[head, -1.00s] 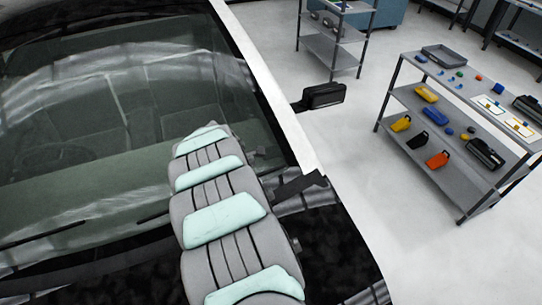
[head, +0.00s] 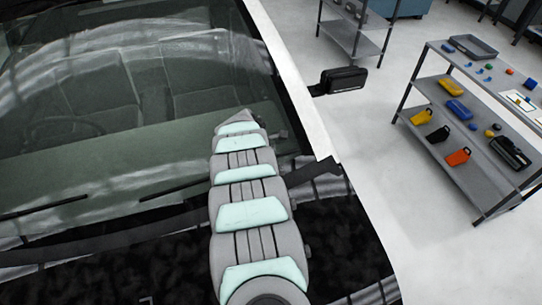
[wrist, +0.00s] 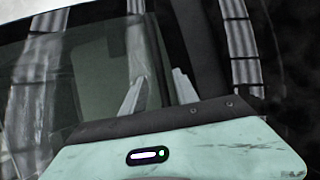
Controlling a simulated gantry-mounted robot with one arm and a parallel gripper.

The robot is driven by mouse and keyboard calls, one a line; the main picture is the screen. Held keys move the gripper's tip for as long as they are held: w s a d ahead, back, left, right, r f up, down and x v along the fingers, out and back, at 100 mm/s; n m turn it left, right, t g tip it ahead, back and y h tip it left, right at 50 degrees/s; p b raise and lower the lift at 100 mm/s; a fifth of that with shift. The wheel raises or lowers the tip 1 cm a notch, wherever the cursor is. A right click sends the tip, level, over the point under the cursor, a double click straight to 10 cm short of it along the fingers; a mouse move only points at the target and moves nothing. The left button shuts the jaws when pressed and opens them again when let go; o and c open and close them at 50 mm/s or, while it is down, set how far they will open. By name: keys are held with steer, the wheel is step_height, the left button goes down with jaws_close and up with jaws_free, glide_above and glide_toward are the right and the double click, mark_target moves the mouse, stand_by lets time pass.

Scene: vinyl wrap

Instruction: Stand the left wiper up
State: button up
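Two thin black wipers lie low along the base of the windshield in the head view. The left wiper (head: 45,207) lies at the picture's left edge, and the other wiper (head: 172,188) ends beside my arm. Neither stands up from the glass. My gripper is hidden beyond my grey and mint arm in the head view.
The car's windshield (head: 120,90) and black hood (head: 130,270) fill the left side. A side mirror (head: 343,80) sticks out to the right. A grey shelf cart (head: 440,130) with small parts stands right of the car, with clear floor between.

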steer(key=shift+x, duration=0.95)
steer(key=shift+d, duration=0.1)
steer(key=shift+c, duration=0.4)
jaws_close()
stand_by(0.5)
